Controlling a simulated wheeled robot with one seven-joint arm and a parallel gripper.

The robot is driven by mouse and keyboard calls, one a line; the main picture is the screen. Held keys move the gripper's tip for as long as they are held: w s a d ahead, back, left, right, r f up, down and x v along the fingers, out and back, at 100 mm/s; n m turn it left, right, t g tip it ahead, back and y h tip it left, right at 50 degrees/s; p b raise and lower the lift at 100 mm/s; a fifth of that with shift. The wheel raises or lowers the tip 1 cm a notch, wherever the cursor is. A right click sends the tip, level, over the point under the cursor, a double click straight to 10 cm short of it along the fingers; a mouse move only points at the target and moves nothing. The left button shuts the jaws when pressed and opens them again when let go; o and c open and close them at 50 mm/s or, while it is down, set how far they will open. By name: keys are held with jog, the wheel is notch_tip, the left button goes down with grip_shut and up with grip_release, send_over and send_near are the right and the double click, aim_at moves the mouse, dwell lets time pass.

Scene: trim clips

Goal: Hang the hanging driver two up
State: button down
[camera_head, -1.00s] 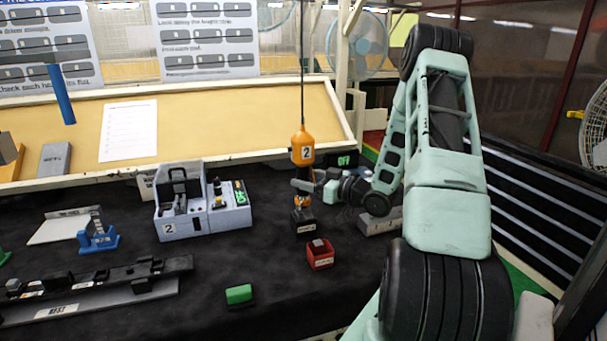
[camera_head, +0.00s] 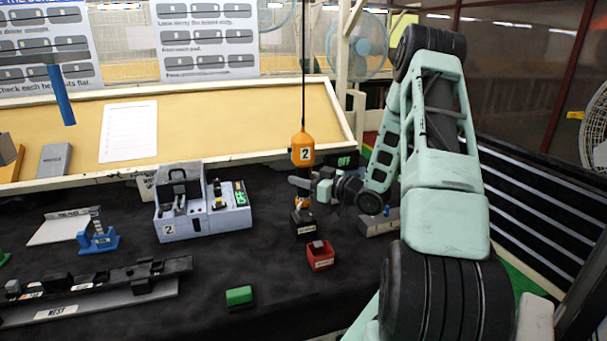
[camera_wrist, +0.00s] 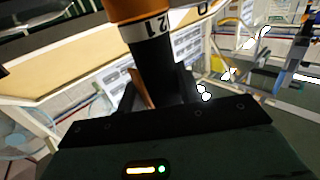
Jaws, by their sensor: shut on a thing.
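The hanging driver two is an orange tool (camera_head: 302,148) with a white "2" label, upright on a dark cord in the head view. Its lower end is just above or at a small black labelled block (camera_head: 305,229); I cannot tell if they touch. My gripper (camera_head: 303,184) reaches in from the right and is shut on the driver's dark lower body. In the wrist view the driver's orange top and black body (camera_wrist: 152,62) stand between my fingers, whose tips are mostly hidden.
A grey-white fixture marked "2" (camera_head: 181,229) stands left of the driver. A red bin (camera_head: 320,256) and a green block (camera_head: 239,296) lie in front. A grey rail (camera_head: 95,292) is at the left. A blue tool (camera_head: 61,95) hangs at the upper left. Dark mat is clear around the green block.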

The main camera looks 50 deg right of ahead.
notch_tip(320, 180, up, 30)
jog(key=p, duration=2)
jog(key=shift+f, duration=0.25)
jog(key=shift+d+b, duration=0.1)
jog(key=shift+b, duration=0.4)
dwell(0.3)
dwell(0.5)
grip_release()
dwell(0.8)
jog(key=s+d+r+p, duration=0.1)
jog(key=s+r, duration=0.1)
jog(key=s, duration=0.7)
jog(key=shift+s+d, duration=0.25)
jog(key=shift+s, duration=0.15)
dwell(1.0)
